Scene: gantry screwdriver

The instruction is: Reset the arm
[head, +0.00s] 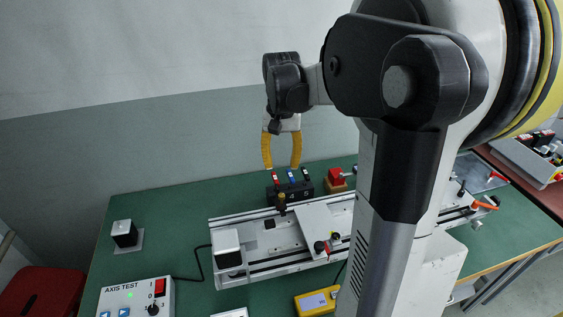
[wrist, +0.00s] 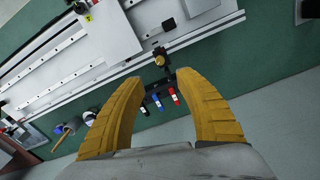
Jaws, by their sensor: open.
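My gripper (head: 282,164) hangs in the air over the back of the green table, its two yellow curved fingers pointing down and apart. Nothing is between the fingers. Below it stands a black holder (head: 290,192) with a red-topped tool (head: 276,176), a blue-topped tool (head: 291,176) and a black-topped tool (head: 306,175). In the wrist view the gripper (wrist: 158,78) shows open, with the red (wrist: 174,93), blue (wrist: 157,100) and black (wrist: 145,106) tools seen between its fingers. The white gantry (head: 300,228) lies in front of the holder; my arm hides part of it.
An axis test box (head: 135,300) sits at the front left, with a black and white block (head: 124,234) behind it. A yellow meter (head: 317,301) lies in front of the gantry. A red button box (head: 337,178) stands right of the holder. The grey wall (head: 170,140) rises behind the table.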

